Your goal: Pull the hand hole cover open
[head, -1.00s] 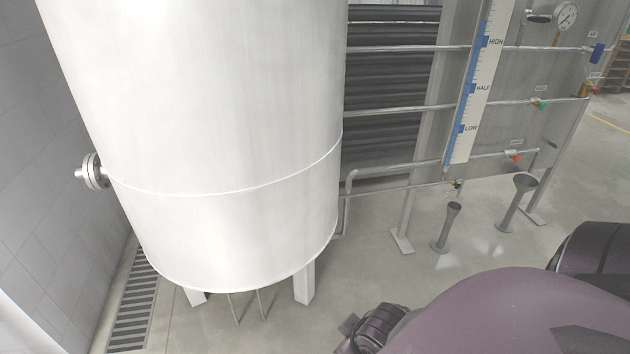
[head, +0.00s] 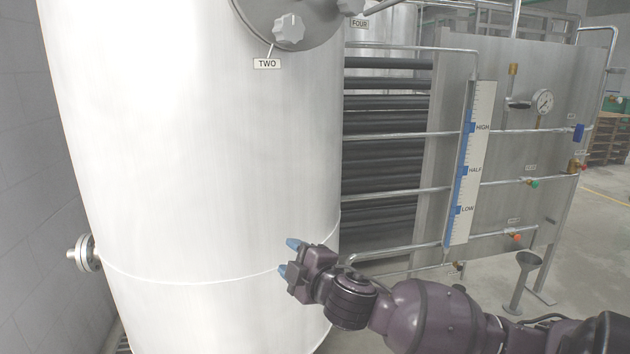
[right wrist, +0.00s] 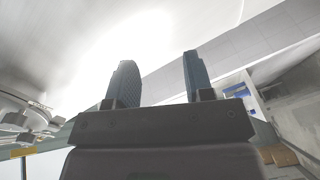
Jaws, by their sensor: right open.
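The hand hole cover (head: 300,22) is a round grey metal disc on the upper front of the white tank (head: 190,150). Only its lower part shows at the top edge of the head view. Two star-shaped knobs sit at its rim, one (head: 288,31) by a label TWO and one by a label FOUR. My right gripper (head: 288,257) is open and empty in front of the tank, well below the cover. Its two blue-grey fingers also show in the right wrist view (right wrist: 160,82), apart with nothing between them. My left gripper is not in view.
Metal fittings (right wrist: 28,118) show at the left of the right wrist view. Right of the tank are dark pipes (head: 385,155), a level scale (head: 468,165) and a pressure gauge (head: 542,101). A flanged stub (head: 84,253) sticks out at the tank's left.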

